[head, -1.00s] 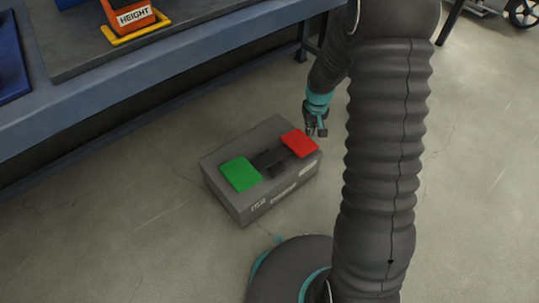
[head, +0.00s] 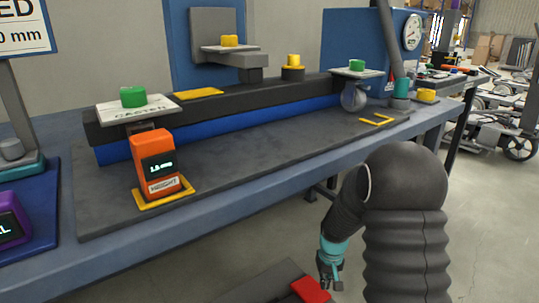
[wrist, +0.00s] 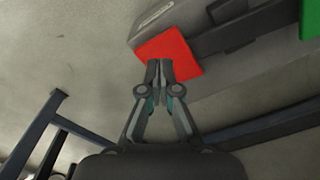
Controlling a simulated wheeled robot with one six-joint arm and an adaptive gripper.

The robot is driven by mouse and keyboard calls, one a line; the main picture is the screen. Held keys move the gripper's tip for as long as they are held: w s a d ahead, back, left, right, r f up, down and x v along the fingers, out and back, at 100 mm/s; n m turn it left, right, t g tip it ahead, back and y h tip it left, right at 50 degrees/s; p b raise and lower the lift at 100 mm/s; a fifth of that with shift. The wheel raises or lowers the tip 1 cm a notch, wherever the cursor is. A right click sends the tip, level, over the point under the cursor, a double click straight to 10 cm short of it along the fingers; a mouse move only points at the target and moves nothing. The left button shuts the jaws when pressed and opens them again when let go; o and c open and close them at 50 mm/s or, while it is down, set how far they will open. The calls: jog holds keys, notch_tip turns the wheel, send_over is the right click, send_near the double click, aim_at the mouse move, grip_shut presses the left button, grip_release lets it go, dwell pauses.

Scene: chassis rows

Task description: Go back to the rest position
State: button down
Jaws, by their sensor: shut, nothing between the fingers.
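My gripper (head: 330,279) shows low in the head view, at the end of my black sleeved arm. In the wrist view my gripper (wrist: 159,70) is shut and empty, its tips together in front of a red pad. The red pad (head: 311,290) lies on the grey box (head: 250,284), which the lower edge of the head view cuts off. In the wrist view the red pad (wrist: 176,52) and a green pad (wrist: 310,18) sit on the grey box (wrist: 272,50). I cannot tell whether the tips touch the red pad.
A blue workbench (head: 240,195) runs across the head view behind the box. On it stand an orange height gauge (head: 155,165), a purple device (head: 10,222) and a black rail with green and yellow knobs. Bare concrete floor (head: 480,240) lies to the right.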

jog(key=s+r+t+p, duration=0.2)
jog(key=s+r, duration=1.1)
jog(key=r, duration=0.4)
jog(key=s+a+r+t+p, duration=0.1)
jog(key=s+r+t+p, duration=0.2)
jog(key=s+r, duration=1)
notch_tip(320, 180, up, 4)
jog(key=shift+a+f+m, duration=0.1)
jog(key=shift+a+m, duration=0.2)
jog(key=shift+m, duration=0.1)
dwell(0.8)
